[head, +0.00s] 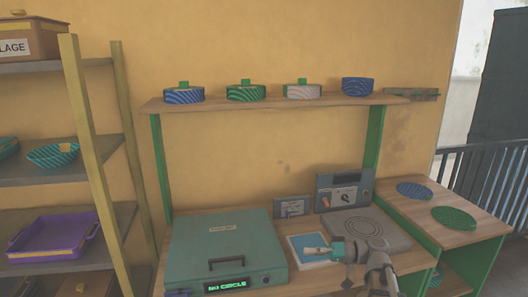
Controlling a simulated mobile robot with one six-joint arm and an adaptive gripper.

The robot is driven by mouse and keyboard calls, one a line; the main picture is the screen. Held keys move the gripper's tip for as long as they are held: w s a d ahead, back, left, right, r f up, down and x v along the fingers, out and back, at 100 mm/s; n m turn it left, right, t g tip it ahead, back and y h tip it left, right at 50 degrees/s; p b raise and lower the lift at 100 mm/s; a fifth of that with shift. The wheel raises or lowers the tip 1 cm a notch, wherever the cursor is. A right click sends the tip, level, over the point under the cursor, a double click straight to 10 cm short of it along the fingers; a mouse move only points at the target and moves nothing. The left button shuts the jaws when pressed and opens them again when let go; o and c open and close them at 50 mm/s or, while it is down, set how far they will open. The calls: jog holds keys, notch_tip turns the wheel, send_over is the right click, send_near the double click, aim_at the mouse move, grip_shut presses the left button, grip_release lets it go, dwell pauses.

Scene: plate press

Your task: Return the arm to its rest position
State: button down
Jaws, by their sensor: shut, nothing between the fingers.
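My arm reaches in from the bottom right of the head view. My gripper (316,251) points left, over a blue-and-white sheet (300,241) on the workbench. Its fingers are small here; they look closed and hold nothing. The arm covers part of the bench and of the grey plate behind it. The teal press (210,237) stands left of my gripper, apart from it. Its lid is down, with a dark handle in front and a lit green display below.
A grey square plate with rings (372,225) lies behind my arm. Blue-grey panels stand at the bench back. Patterned bowls line the upper shelf (270,103). Two patterned discs lie on the right side table (480,212). A storage rack (88,140) stands left.

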jog(key=s+a+f+m+g+h+b, duration=0.1)
jog(key=s+f+m+h+b, duration=0.15)
jog(key=f+h, duration=0.6)
jog(key=s+f+m+h+b, duration=0.2)
jog(key=s+f+h+b, duration=0.2)
jog(key=f, duration=1)
jog(key=s+d+f+h+b, duration=0.2)
jog(key=d+f+h, duration=0.3)
jog(key=h, duration=0.1)
notch_tip(320, 180, up, 17)
jog(key=p, duration=1.7)
jog(key=shift+a+r+m, duration=0.15)
jog(key=shift+a+m, duration=0.05)
jog(key=shift+m, duration=0.25)
jog(key=shift+y, duration=0.25)
